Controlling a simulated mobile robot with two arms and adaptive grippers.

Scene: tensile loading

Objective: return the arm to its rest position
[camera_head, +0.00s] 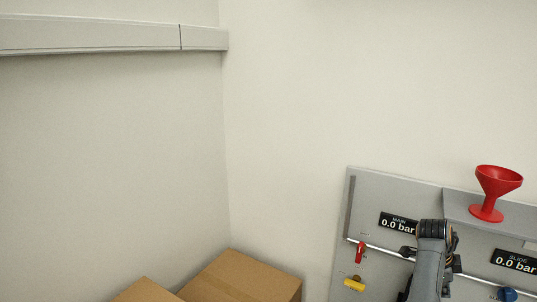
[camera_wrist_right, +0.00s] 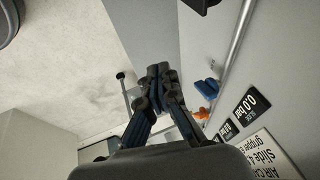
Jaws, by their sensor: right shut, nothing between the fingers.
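My right arm (camera_head: 430,262) rises from the bottom edge at the lower right of the head view, in front of the grey control panel (camera_head: 390,195). Its fingertips cannot be made out there. In the wrist view my right gripper (camera_wrist_right: 160,85) is shut, with its dark fingers together and nothing between them. The panel's displays (camera_wrist_right: 243,107) and a blue valve handle (camera_wrist_right: 207,88) show to the right of the fingers, apart from them. My left gripper is not in view.
The panel carries a red handle (camera_head: 360,252), a yellow handle (camera_head: 354,284) and a blue knob (camera_head: 508,294). A red funnel (camera_head: 497,190) stands on its top. Cardboard boxes (camera_head: 245,279) sit at the bottom centre. A grey wall duct (camera_head: 110,35) runs at upper left.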

